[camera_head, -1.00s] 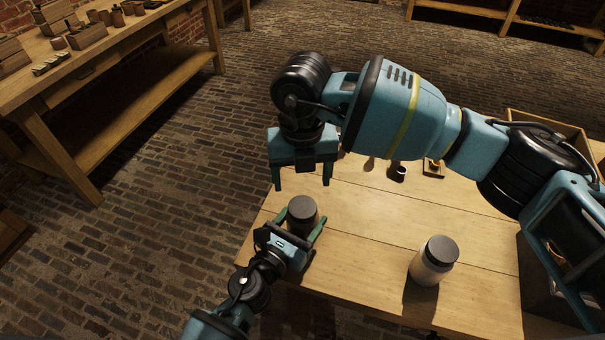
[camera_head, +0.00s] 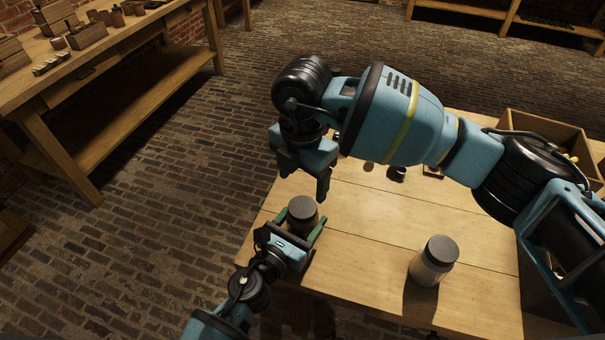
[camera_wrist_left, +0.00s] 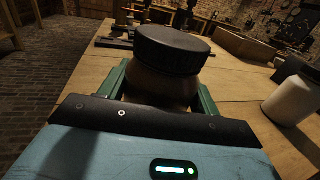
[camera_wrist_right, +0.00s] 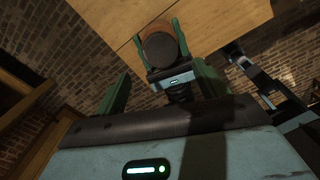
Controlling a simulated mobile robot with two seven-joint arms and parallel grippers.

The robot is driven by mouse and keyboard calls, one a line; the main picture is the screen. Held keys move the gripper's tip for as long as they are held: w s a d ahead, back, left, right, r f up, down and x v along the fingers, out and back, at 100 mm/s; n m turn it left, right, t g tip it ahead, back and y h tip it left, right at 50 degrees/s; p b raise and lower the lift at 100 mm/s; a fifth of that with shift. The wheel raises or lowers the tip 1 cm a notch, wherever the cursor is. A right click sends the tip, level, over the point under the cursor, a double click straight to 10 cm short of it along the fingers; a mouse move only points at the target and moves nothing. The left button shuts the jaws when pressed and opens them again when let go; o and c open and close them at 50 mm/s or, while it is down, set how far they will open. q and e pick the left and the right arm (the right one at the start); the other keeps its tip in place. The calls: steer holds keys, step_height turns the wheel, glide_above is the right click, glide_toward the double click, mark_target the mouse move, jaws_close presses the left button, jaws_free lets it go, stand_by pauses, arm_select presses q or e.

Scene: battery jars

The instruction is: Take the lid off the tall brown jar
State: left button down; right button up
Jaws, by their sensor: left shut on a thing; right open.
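The tall brown jar (camera_head: 303,226) stands upright near the table's left front corner. Its dark round lid (camera_head: 301,208) is on top. The lid also shows in the left wrist view (camera_wrist_left: 172,48), with the brown body (camera_wrist_left: 160,88) below it. My left gripper (camera_head: 306,236) is shut on the jar's body, one green finger on each side. My right gripper (camera_head: 307,185) is open and empty above and behind the jar, pointing down. In the right wrist view, the lid (camera_wrist_right: 160,48) lies ahead of and between my open right fingers (camera_wrist_right: 165,90), apart from them.
A pale jar with a dark lid (camera_head: 433,261) stands to the right on the wooden table (camera_head: 365,235). Small items and a wooden box (camera_head: 550,140) are farther back, partly behind my right arm. The table between the two jars is clear.

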mark_target(302, 207)
steer(key=shift+f, duration=3.8)
